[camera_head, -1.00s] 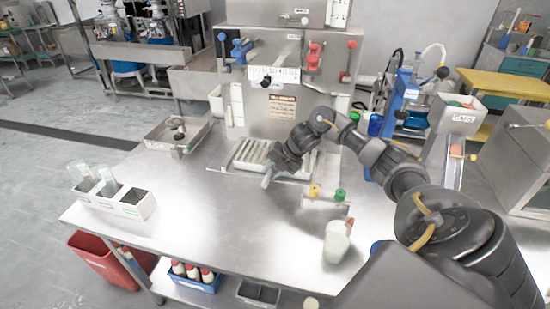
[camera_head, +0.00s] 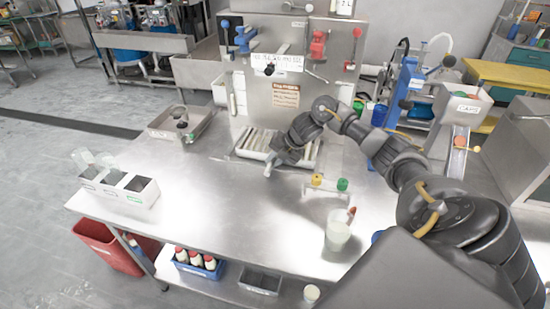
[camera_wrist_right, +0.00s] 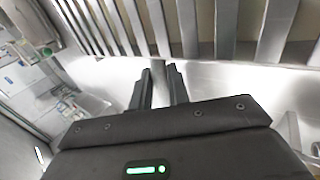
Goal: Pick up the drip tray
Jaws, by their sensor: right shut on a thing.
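The drip tray (camera_head: 249,143) is a pale metal tray with a slatted top, at the foot of the steel machine in the head view. It also fills the top of the right wrist view, where its slats (camera_wrist_right: 187,28) show close up. My right gripper (camera_head: 269,169) is at the tray's front edge. In the right wrist view the two dark fingers (camera_wrist_right: 162,78) are shut on the tray's front rim, with a narrow strip of metal between them. My right wrist hides part of the tray's right half in the head view. My left gripper is not in view.
The steel machine (camera_head: 284,97) stands right behind the tray. A small rack with yellow and green knobs (camera_head: 328,184) and a whitish cup (camera_head: 338,236) stand to the right. A white box with glasses (camera_head: 118,189) is at the left. The table's front middle (camera_head: 220,210) is clear.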

